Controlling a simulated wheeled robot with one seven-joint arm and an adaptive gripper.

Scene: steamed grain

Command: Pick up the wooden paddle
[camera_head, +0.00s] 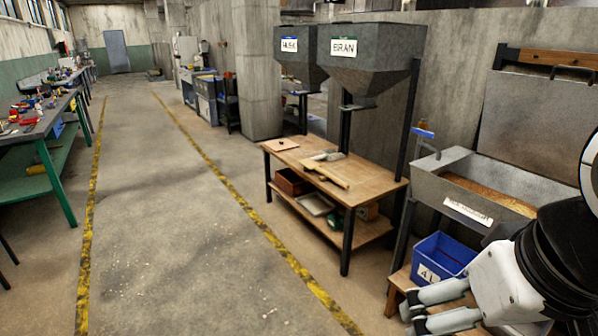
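A long, flat, pale wooden piece (335,179) lies on the wooden workbench (378,187) in the middle of the view. It looks like the wooden paddle, but it is too small to be sure. A rolled or cylindrical pale item (328,157) lies right behind it. My gripper (412,312) is at the bottom right, well in front and to the right of the bench. Its two grey fingers are apart, with nothing seen between them. It is far from the wooden piece and near the blue bin.
A blue bin (446,252) stands on a low wooden stand. A metal trough (425,186) with grain is at the right, its raised lid (535,115) behind. Hoppers (375,55) hang over the bench. The floor aisle (170,230) at left is clear.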

